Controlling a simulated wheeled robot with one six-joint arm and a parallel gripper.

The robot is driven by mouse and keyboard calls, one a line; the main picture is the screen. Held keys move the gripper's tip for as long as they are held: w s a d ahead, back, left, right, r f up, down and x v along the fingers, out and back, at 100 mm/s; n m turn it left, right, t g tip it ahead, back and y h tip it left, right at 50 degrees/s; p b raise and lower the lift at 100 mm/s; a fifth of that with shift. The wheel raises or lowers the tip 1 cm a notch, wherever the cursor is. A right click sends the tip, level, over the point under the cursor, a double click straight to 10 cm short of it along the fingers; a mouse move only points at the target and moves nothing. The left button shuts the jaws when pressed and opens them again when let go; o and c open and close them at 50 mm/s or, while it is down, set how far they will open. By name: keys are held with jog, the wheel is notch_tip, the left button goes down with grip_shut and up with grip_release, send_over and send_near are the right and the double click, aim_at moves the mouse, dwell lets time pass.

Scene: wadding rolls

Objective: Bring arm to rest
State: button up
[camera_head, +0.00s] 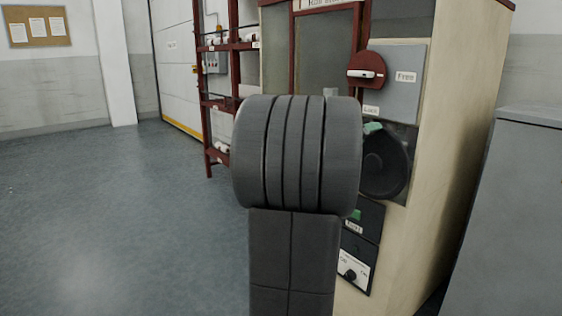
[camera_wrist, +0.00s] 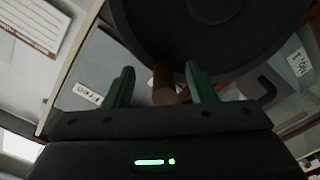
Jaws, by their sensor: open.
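My gripper (camera_wrist: 158,76) is open in the wrist view, with one green finger on each side. A brown round peg (camera_wrist: 163,80) shows in the gap between the fingers, nearer the right one, with no clear contact. It stands in front of a large dark disc (camera_wrist: 195,30). In the head view my grey arm fills the middle and hides much of the machine. A dark round disc (camera_head: 388,165) shows just right of the arm, with a small green piece at its top, probably a fingertip.
The cream machine (camera_head: 455,110) stands close to my arm. It carries a red disc with a white handle (camera_head: 366,72), a Free label (camera_head: 406,77) and a lower dial panel (camera_head: 354,271). A grey cabinet (camera_head: 510,210) is at right. The floor (camera_head: 110,220) at left is clear.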

jog(key=s+d, duration=0.1)
jog(key=s, duration=0.1)
jog(key=s+d+f+b, duration=0.1)
jog(key=s+d, duration=0.1)
jog(key=shift+s+d+f, duration=0.15)
jog(key=shift+s, duration=0.2)
jog(key=s+f, duration=0.1)
jog(key=d+f+b, duration=0.1)
jog(key=s+d+f+b, duration=0.1)
jog(key=f, duration=0.1)
jog(key=shift+s, duration=0.35)
notch_tip(320, 180, down, 6)
jog(key=shift+s+f+b, duration=0.1)
jog(key=shift+f+b, duration=0.15)
jog(key=shift+b, duration=0.4)
jog(key=shift+f, duration=0.7)
jog(key=shift+r, duration=0.1)
